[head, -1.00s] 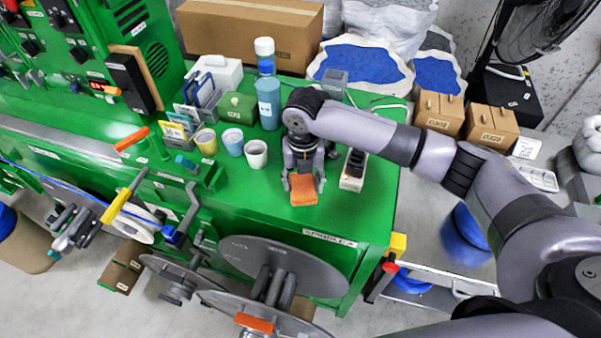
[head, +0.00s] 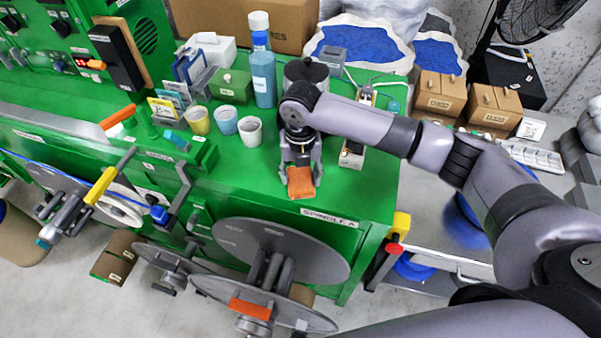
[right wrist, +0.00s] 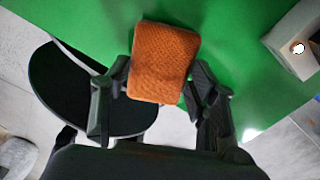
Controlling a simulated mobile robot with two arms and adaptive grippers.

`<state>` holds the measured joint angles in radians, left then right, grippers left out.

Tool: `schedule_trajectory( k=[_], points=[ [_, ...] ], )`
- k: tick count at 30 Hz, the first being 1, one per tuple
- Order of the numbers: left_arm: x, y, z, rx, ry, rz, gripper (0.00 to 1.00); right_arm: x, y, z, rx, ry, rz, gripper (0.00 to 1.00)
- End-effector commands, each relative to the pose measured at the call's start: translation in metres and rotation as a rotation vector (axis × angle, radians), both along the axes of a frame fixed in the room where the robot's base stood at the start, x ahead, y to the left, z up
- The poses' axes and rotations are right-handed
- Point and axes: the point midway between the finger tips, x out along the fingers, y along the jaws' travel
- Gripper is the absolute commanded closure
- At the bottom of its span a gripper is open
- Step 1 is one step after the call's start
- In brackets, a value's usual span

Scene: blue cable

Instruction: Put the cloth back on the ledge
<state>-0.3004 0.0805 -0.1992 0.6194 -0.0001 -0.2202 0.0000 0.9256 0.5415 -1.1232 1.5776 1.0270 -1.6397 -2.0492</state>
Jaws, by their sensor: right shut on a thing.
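The orange cloth (head: 300,183) is a small folded pad near the front edge of the green machine's top. My right gripper (head: 300,166) is shut on it, pointing down. In the right wrist view the cloth (right wrist: 163,62) sits between the two dark fingers (right wrist: 160,85), over green surface at its far end. I cannot tell whether it touches the green top. The green ledge (head: 350,205) runs along the front, with a "SPINDLE A" label (head: 330,218) just in front of the cloth. My left gripper is not in view.
Three cups (head: 226,120), a blue bottle (head: 263,75) and a green box (head: 231,86) stand left of and behind my gripper. A pale device (head: 352,153) stands to its right. Large grey reels (head: 280,250) hang below the front edge. Green surface right of the cloth is clear.

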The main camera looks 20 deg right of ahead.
Motion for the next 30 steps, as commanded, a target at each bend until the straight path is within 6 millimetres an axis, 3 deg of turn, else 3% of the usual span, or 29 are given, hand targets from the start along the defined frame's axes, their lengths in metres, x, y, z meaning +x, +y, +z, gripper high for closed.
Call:
schedule_trajectory(
  k=[22, 23, 30],
  points=[
    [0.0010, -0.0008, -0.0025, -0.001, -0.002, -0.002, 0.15, 0.0001, 0.0001, -0.0077, 0.001, 0.000, 0.000, 0.69],
    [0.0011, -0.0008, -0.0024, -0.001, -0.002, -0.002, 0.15, 0.0002, 0.0002, -0.0076, 0.001, -0.001, 0.000, 0.46],
    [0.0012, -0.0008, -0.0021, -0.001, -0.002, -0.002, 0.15, 0.0001, 0.0001, -0.0072, 0.000, 0.000, 0.000, 0.30]
  ],
)
